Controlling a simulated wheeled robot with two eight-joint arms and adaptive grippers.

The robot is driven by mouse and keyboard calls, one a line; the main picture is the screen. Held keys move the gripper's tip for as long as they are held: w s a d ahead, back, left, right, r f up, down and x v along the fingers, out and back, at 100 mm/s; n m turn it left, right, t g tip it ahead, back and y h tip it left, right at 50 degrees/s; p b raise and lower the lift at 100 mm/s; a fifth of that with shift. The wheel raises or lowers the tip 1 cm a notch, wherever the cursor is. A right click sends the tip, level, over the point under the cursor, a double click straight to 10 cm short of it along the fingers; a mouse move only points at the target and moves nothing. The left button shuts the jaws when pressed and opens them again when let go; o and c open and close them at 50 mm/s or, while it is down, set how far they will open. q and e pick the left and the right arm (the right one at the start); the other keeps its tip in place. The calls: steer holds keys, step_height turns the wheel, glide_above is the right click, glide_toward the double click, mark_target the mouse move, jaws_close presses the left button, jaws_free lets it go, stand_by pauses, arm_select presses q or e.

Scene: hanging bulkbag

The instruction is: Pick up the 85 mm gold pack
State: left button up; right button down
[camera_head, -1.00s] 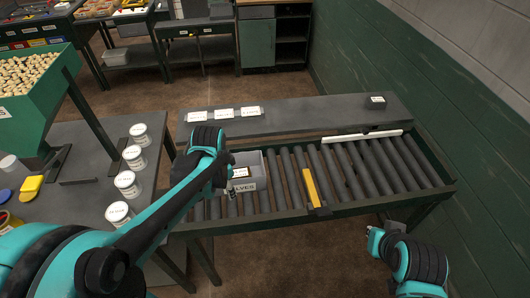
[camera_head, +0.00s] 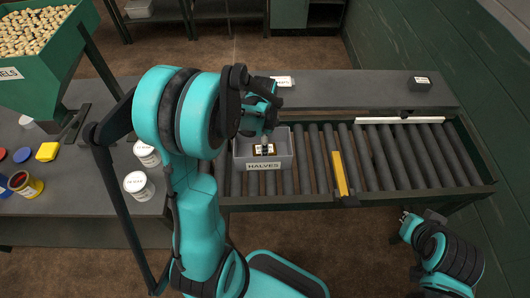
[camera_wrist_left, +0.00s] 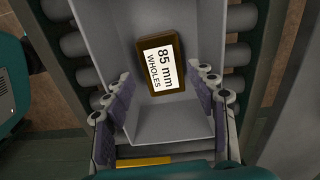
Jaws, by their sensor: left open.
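The gold pack (camera_wrist_left: 161,66) shows in the left wrist view as a small dark gold-brown block with a white label reading "85 mm WHOLES". It lies inside a grey bin (camera_wrist_left: 205,22), slightly turned. In the head view the pack (camera_head: 264,149) shows in the same bin (camera_head: 243,162), whose front label reads "HALVES". My left gripper (camera_wrist_left: 165,97) is open, one finger toward each side of the bin, with the pack beyond the fingertips and untouched. In the head view the left gripper (camera_head: 262,132) hangs over the bin. My right gripper (camera_head: 404,217) is low at the right, its opening unclear.
The bin sits on a roller conveyor (camera_head: 310,165) with a yellow bar (camera_head: 340,173) across it to the right. White-lidded jars (camera_head: 139,186) stand on the left table.

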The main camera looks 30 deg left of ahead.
arm_select(q)
steer(key=f, duration=0.2)
steer(key=f+b, duration=0.2)
steer(key=f, duration=0.1)
steer(key=shift+w+f, duration=0.25)
steer(key=shift+f, duration=0.1)
steer(key=shift+r, duration=0.1)
steer(key=shift+c, duration=0.3)
steer(key=c, duration=0.9)
steer(key=shift+c, duration=0.2)
